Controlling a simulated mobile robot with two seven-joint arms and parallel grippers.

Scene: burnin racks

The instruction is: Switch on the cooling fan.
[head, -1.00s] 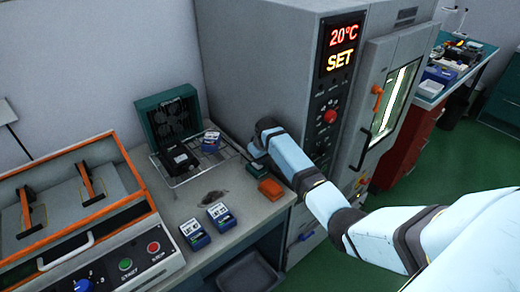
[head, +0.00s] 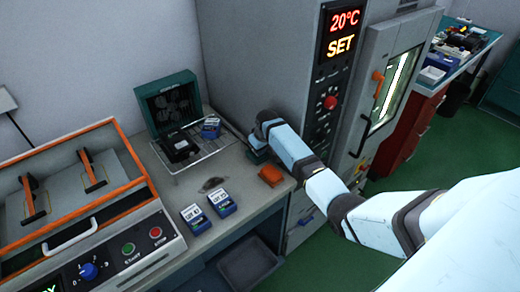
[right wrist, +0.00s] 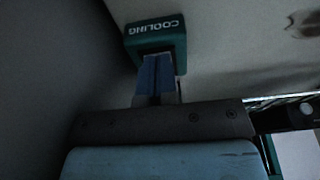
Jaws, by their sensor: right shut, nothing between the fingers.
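The cooling fan unit (head: 168,103), a green box with round fans, stands open at the back of the bench. A small teal box marked COOLING (right wrist: 152,30) shows upside down in the right wrist view. In the head view a teal box (head: 259,156) sits at the bench's right side, partly hidden by my right arm. My right gripper (right wrist: 160,60) is shut and empty, its blue fingertips at the teal box's edge, overlapping its face. I cannot tell whether they touch. In the head view the fingers are mostly hidden behind the wrist. My left gripper is out of view.
An orange box (head: 271,175) lies close to the teal one. Two blue lot boxes (head: 208,209) stand at the bench front. A wire rack (head: 206,146) holds a black device and a blue box. The tall grey chamber (head: 270,60) stands right behind my right arm.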

